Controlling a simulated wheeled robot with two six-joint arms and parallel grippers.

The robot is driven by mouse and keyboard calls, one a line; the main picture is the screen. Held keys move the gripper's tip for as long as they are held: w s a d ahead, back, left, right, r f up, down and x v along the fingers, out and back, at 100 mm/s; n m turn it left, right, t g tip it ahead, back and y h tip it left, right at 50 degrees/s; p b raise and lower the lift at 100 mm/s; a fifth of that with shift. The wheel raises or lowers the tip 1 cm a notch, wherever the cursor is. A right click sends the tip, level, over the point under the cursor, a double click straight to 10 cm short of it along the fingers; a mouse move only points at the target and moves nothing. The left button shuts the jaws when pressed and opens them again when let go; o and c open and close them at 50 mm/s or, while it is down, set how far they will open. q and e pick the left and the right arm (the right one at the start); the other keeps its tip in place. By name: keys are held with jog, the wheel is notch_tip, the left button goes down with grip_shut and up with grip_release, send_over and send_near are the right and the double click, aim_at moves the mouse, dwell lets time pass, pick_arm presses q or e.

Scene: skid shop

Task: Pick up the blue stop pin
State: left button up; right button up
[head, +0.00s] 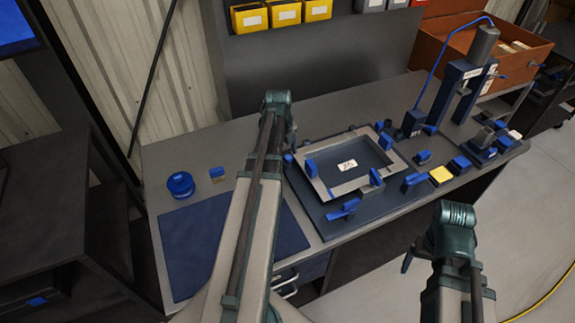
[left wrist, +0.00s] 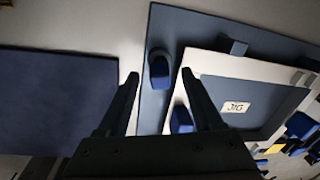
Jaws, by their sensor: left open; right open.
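A blue, round-ended upright piece, which looks like the stop pin (left wrist: 159,70), stands near the left edge of the dark jig plate (left wrist: 152,22). In the left wrist view my left gripper (left wrist: 160,75) is open, with one finger on each side of it in the picture. Whether the fingers are at its height or above it I cannot tell. In the head view a small blue bit beside my left arm seems to be the same pin (head: 288,159); that gripper is hidden there. My right gripper (head: 407,262) shows only as a small dark tip in front of the bench, apart from everything.
A pale frame (head: 334,189) with a JIG label inside lies on the plate, with several blue clamps around it. A blue mat (head: 190,250), a blue round container (head: 181,185) and a small block (head: 217,174) are at the left. A press (head: 462,85) stands at the right.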

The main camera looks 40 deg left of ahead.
pick_arm(q)
jog(key=shift+w+f+b, duration=0.1)
jog(key=shift+f+b, duration=0.25)
jog(key=shift+f, duration=0.45)
jog(key=shift+d+r, duration=0.1)
pick_arm(e)
jog(key=shift+f, duration=0.7)
pick_arm(q)
grip_shut()
jog(key=shift+r, duration=0.1)
